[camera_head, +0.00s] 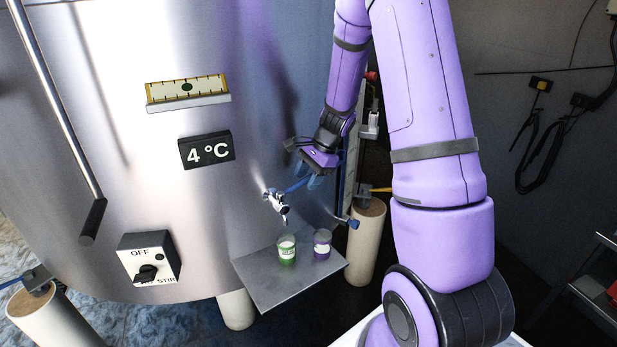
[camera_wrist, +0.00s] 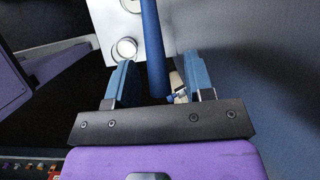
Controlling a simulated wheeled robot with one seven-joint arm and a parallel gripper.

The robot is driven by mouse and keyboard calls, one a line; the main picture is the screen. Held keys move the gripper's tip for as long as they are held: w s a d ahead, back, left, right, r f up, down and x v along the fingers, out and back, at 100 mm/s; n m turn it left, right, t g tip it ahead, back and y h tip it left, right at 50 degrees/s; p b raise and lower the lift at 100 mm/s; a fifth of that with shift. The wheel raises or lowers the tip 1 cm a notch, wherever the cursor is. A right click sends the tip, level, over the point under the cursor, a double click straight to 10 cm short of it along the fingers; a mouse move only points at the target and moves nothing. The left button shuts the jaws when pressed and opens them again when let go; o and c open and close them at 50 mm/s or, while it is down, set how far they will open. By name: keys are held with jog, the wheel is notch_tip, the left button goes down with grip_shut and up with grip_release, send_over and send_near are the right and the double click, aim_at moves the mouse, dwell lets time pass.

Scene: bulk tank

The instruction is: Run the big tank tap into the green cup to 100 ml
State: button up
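The big tank tap (camera_head: 277,202) is a metal spout low on the tank wall, with a blue lever (camera_head: 297,185). The green cup (camera_head: 287,251) stands upright on the metal shelf below the spout. Its fill level is too small to read, and I cannot tell whether liquid runs from the tap. My gripper (camera_head: 315,180) is beside the lever's outer end. In the wrist view the blue lever (camera_wrist: 153,45) lies between my two blue fingers, with gaps on both sides. The gripper is open. A round cup top with a white inside (camera_wrist: 125,49) shows there; which cup is unclear.
A purple cup (camera_head: 322,244) stands right of the green cup on the shelf (camera_head: 270,287). The tank wall carries a yellow level gauge (camera_head: 187,90), a 4 °C display (camera_head: 207,149) and a stir switch box (camera_head: 149,260). A pale tank leg (camera_head: 365,245) stands right of the shelf.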

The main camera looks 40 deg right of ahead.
jog(key=v, duration=1)
jog(key=shift+d+r, duration=0.15)
jog(key=shift+r, duration=0.2)
jog(key=shift+s, duration=0.1)
jog(key=s+a+r+n, duration=0.4)
jog(key=a+r, duration=0.2)
jog(key=r, duration=0.1)
jog(key=s+a+r+n+t+h, duration=0.1)
jog(key=s+a+r+n, duration=0.2)
jog(key=s, duration=0.3)
jog(key=s+a+r+n+t+h, duration=0.1)
jog(key=s+a+r+n+h, duration=0.1)
jog(key=s+n, duration=0.4)
jog(key=s+a+r+n+t+h, duration=0.1)
jog(key=s+a+r+n, duration=0.3)
jog(key=s, duration=0.4)
jog(key=shift+s+a+r+h, duration=0.3)
jog(key=shift+a+r, duration=0.2)
jog(key=shift+a, duration=0.65)
jog(key=shift+w, duration=0.1)
dwell(1.2)
